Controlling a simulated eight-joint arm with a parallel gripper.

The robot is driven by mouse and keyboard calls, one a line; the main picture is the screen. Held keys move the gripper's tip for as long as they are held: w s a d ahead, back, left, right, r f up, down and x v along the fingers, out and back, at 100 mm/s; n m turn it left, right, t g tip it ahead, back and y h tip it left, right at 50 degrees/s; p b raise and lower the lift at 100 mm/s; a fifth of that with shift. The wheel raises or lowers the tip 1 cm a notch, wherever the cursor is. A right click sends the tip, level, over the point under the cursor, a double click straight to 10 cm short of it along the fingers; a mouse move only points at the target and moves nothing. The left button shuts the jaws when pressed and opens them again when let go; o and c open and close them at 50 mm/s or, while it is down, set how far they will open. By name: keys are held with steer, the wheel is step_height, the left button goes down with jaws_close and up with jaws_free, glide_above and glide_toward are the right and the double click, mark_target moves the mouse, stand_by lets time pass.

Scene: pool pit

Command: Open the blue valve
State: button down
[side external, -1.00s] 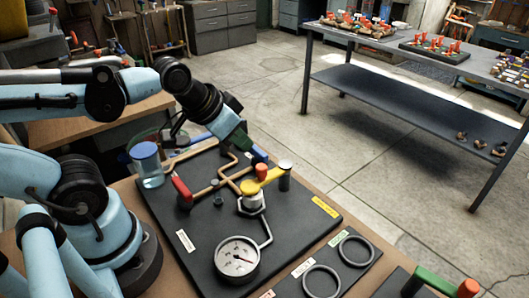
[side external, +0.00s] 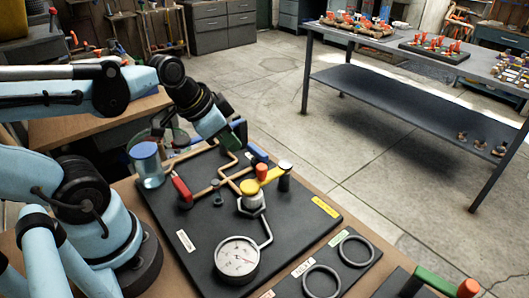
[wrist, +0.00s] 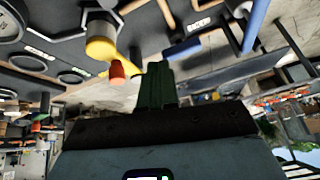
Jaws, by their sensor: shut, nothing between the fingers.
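The blue valve handle (side external: 258,153) stands at the far edge of the black pipe board (side external: 190,228). Another blue piece (side external: 196,140) shows farther left, partly hidden behind my arm. In the wrist view, one blue bar (wrist: 255,25) is at the upper right and a shorter blue bar (wrist: 182,51) is just above the fingers. I cannot tell from the wrist view which is the valve handle. My gripper (side external: 240,143) is shut and empty, above the board's far side, just left of the blue handle. Its green fingers (wrist: 157,84) are together in the wrist view.
A red handle (side external: 181,188) and a yellow handle (side external: 262,182) with an orange knob (side external: 262,170) stand nearby on the board. A pressure gauge (side external: 237,259) is at the front. A blue-topped glass jar (side external: 147,165) stands at the left. Copper pipes cross the board.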

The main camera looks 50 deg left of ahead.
mark_target(257, 154)
steer(key=s+a+r+m+h, duration=0.1)
steer(key=s+a+m+h, duration=0.2)
steer(key=m, duration=1)
steer(key=shift+s+a+r+m+h, duration=0.25)
steer(key=shift+a+m+h, duration=0.25)
steer(key=shift+a, duration=0.6)
steer(key=shift+x, duration=4.85)
steer(key=shift+w+d+f, duration=0.2)
steer(key=shift+w, duration=1.8)
